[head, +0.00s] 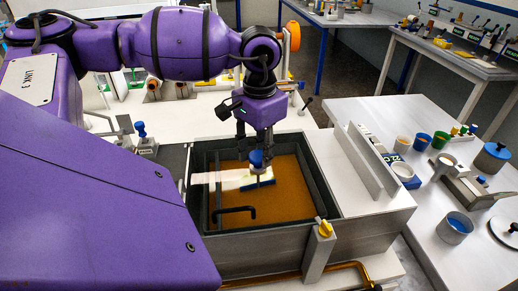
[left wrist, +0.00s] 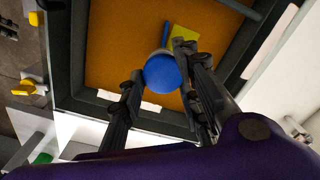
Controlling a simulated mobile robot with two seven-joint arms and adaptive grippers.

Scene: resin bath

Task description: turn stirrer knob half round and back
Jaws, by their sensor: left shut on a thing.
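The stirrer knob (head: 257,159) is a round blue cap above the resin bath, on a pale mount at the end of a white bar (head: 218,180). It shows as a blue disc in the left wrist view (left wrist: 165,73). My left gripper (head: 256,148) comes down on it from above, its two dark fingers on either side of the knob, shut on it. A blue paddle (head: 260,183) shows below the knob. The bath (head: 188,200) is a dark-rimmed tank with an amber floor. The knob's underside is hidden by the fingers and mount.
A black bent rod (head: 235,210) lies across the near left of the bath. The right-hand table (head: 425,210) holds cups and pots.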

